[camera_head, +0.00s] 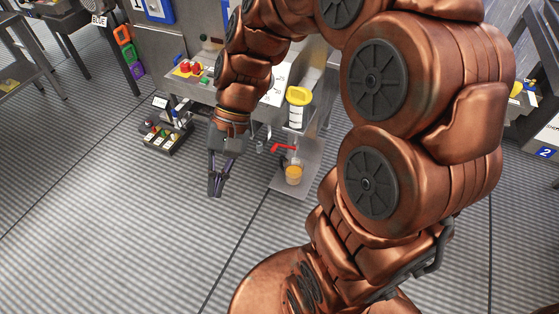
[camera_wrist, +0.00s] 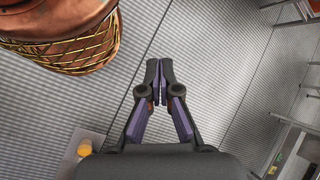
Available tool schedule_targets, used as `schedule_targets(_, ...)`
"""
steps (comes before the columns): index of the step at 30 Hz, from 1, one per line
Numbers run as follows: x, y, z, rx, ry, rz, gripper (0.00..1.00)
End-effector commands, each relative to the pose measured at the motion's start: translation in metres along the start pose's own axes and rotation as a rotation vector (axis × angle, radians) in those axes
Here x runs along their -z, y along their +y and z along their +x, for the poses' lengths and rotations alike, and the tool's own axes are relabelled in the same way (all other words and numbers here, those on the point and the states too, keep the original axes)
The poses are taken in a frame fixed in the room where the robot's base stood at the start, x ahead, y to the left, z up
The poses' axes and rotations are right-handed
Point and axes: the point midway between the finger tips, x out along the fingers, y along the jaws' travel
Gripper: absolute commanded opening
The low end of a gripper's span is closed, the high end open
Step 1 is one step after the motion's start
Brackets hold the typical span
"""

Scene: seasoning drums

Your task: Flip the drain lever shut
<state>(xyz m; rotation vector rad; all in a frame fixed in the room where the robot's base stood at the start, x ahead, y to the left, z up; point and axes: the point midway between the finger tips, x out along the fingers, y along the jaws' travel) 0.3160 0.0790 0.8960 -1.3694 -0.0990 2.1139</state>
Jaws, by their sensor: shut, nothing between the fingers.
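A red lever (camera_head: 284,147) shows in the head view on the front of the machine, just above a small shelf. It is likely the drain lever; whether it is open or shut I cannot tell. My gripper (camera_head: 215,192) hangs to the left of the lever, apart from it, pointing down over the floor. In the wrist view the fingertips of my gripper (camera_wrist: 159,66) are together with nothing between them. The lever does not show clearly in the wrist view.
An orange-filled cup (camera_head: 293,174) stands on the shelf (camera_head: 290,192) below the lever; the cup also shows in the wrist view (camera_wrist: 84,148). A yellow-lidded container (camera_head: 298,107) stands above. A control box (camera_head: 168,135) is left of my gripper. Open floor lies in front.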

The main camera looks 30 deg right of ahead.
Motion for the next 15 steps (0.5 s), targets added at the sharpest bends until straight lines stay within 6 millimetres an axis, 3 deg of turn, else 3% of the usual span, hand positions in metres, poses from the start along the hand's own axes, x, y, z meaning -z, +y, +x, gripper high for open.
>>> schedule_targets(1, 0.019, 0.000, 0.012, 0.045, -0.022, 0.035, 0.00)
schedule_targets(3, 0.039, -0.005, 0.018, 0.107, -0.050, 0.081, 0.00)
schedule_targets(9, 0.101, -0.011, 0.028, 0.289, -0.120, 0.215, 0.00)
schedule_targets(15, 0.172, -0.004, 0.034, 0.476, -0.176, 0.356, 0.00)
